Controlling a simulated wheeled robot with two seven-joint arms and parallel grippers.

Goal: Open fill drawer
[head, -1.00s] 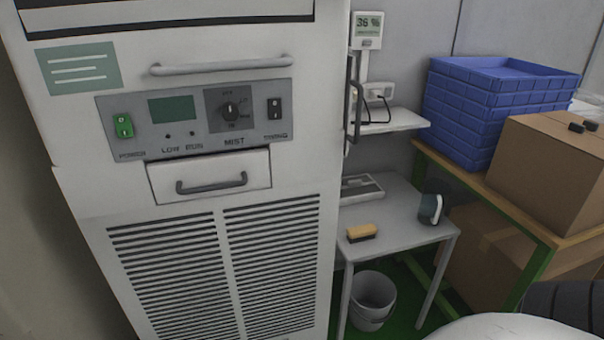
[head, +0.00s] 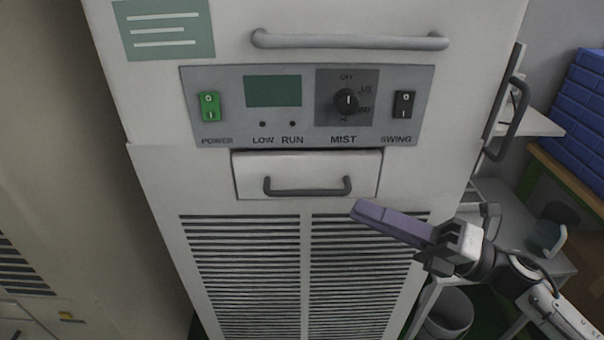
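The fill drawer (head: 306,169) is a white panel with a dark bar handle (head: 308,188), set in the cabinet front below the control panel. It looks shut, with a dark gap along its top edge. My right gripper (head: 362,211) comes in from the lower right, with its long purple-grey fingers pointing left. In the picture the fingertips lie just below and right of the handle, in front of the vent slats, apart from the handle. The fingers overlap from this side, so their opening is hidden. My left gripper is not in view.
The control panel (head: 422,82) has a green power switch (head: 209,106) and a mist knob (head: 346,101). A grey bar handle (head: 350,41) is above it. At the right are a side handle (head: 509,122), blue crates (head: 585,105), a small table (head: 505,215) and a bin (head: 449,312).

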